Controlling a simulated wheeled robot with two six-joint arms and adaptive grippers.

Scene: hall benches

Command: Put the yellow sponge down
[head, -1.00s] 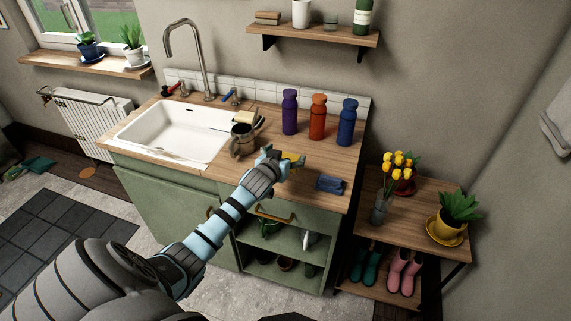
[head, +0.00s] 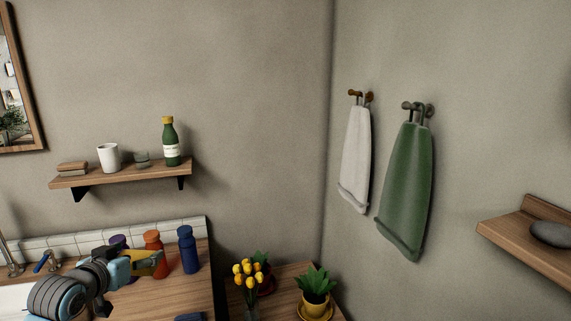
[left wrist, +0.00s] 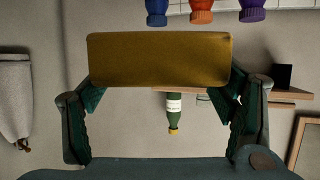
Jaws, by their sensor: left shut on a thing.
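The yellow sponge (left wrist: 160,60) fills the upper middle of the left wrist view, between the two fingers of my left gripper (left wrist: 160,105). My left gripper is shut on it. In the head view my left gripper (head: 150,262) is at the lower left, in front of the bottles, and only a small part of the sponge (head: 161,267) shows. The sponge is held up, clear of the counter (head: 203,285). My right gripper is not in view.
A purple bottle (head: 120,242), an orange bottle (head: 156,250) and a blue bottle (head: 187,248) stand behind my gripper. A blue item (head: 190,317) lies at the counter front. Yellow flowers (head: 249,274) and a potted plant (head: 315,284) stand to the right.

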